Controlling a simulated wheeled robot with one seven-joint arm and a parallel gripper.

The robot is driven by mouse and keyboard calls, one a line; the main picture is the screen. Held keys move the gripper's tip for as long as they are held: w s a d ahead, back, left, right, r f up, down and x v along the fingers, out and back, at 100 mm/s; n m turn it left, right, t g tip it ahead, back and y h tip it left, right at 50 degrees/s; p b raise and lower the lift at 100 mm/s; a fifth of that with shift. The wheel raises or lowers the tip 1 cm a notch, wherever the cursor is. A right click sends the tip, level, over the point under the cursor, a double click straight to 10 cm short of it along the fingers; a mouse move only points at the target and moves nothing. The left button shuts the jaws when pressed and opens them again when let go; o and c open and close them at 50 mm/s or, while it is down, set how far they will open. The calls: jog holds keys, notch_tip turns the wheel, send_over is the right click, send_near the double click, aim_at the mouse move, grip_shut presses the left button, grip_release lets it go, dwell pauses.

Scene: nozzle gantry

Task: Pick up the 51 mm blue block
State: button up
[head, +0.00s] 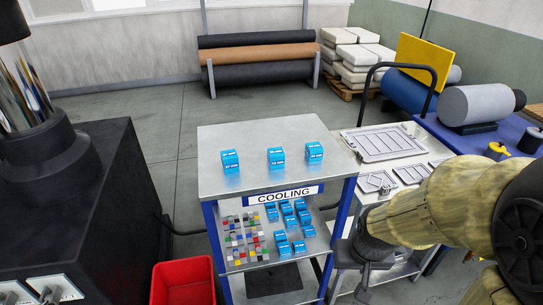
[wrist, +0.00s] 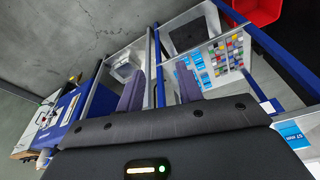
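Three blue blocks with white labels stand apart on the top of the cooling rack (head: 250,185): a left block (head: 230,161), a middle block (head: 275,158) and a right block (head: 315,152). The left label looks like 51 or 57 mm; the others are too small to read surely. In the wrist view one blue labelled block (wrist: 292,134) shows at the right edge, its label also looking like 51 or 57 mm. My gripper (wrist: 160,88) has its two fingers apart with nothing between them. In the head view my gripper (head: 360,265) is low, right of the rack, away from the blocks.
The rack's lower shelf holds several smaller blue blocks (head: 287,213) and coloured cubes (head: 243,238). A red bin (head: 182,281) stands left of the rack. A metal table with flat trays (head: 382,143) stands close on the right. The rack top is clear around the blocks.

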jog(key=shift+s+d, duration=0.15)
jog(key=o, duration=0.3)
jog(key=shift+s+r, duration=0.1)
jog(key=shift+s, duration=0.15)
jog(key=o, duration=0.4)
jog(key=shift+w, duration=0.15)
jog(key=w+a+n+t, duration=0.1)
jog(key=w+a+t, duration=0.1)
jog(key=w, duration=0.2)
jog(key=w+a+t+y, duration=0.1)
jog(key=w+a+t, duration=0.1)
jog(key=w, duration=0.3)
jog(key=w+a+f+n+t+y, duration=0.1)
jog(key=w+a+t, duration=0.2)
jog(key=w, duration=0.2)
jog(key=shift+a+f+n+b, duration=0.1)
jog(key=shift+a+n+b, duration=0.2)
jog(key=shift+w+a+r+n+t+y+b, duration=0.1)
jog(key=shift+w+a+r+t+y, duration=0.4)
jog(key=shift+w+a+r+t, duration=0.6)
jog(key=shift+w+a+r+n+t+y+b, duration=0.1)
jog(key=shift+w+a+r+t+y, duration=0.55)
jog(key=shift+a+t, duration=0.7)
jog(key=shift+w+a+r+n+t+y+b, duration=0.1)
jog(key=shift+w+a+r+t+y, duration=0.25)
jog(key=shift+w+a+r+t, duration=0.9)
jog(key=shift+s+d+f, duration=0.15)
jog(key=shift+d+f, duration=0.1)
jog(key=shift+f, duration=0.05)
